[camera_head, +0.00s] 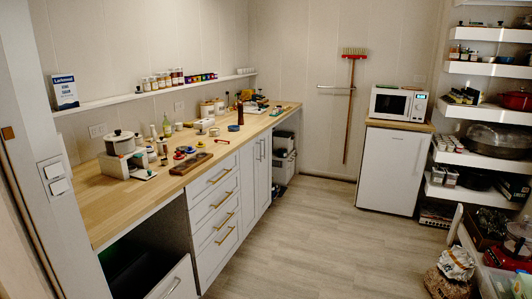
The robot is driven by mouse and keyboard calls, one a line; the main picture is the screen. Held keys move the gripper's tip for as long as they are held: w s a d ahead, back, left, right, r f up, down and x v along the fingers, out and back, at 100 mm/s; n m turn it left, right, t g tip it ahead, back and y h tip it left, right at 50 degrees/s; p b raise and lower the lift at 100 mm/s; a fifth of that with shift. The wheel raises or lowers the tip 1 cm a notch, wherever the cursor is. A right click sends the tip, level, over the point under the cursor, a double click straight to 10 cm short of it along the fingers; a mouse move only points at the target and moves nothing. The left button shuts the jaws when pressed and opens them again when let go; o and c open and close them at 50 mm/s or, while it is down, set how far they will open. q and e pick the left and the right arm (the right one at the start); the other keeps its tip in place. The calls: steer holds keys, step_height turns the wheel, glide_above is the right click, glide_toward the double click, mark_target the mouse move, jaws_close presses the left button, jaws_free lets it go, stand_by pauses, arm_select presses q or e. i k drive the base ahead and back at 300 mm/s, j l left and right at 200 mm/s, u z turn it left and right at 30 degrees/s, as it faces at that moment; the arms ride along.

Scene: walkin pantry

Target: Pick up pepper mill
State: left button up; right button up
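I cannot single out the pepper mill with certainty at this size. A tall, slim, dark reddish-brown object (240,114) stands upright on the far part of the wooden counter (112,215); it could be the mill or a bottle. Several small upright containers also stand on the counter beside the white kitchen appliance (122,158), too small to identify. Neither of my grippers is in view.
A dark wooden tray (191,164) and many small items crowd the counter's middle. A narrow wall shelf (110,100) holds jars. A microwave (398,104) sits on a small white fridge (390,168). Loaded shelves line the right. The floor (315,235) between is clear.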

mark_target(241, 117)
steer(key=i, duration=2.05)
steer(key=i+l, duration=0.1)
steer(key=i, duration=2)
steer(key=j+u, duration=0.05)
steer(key=j, duration=0.05)
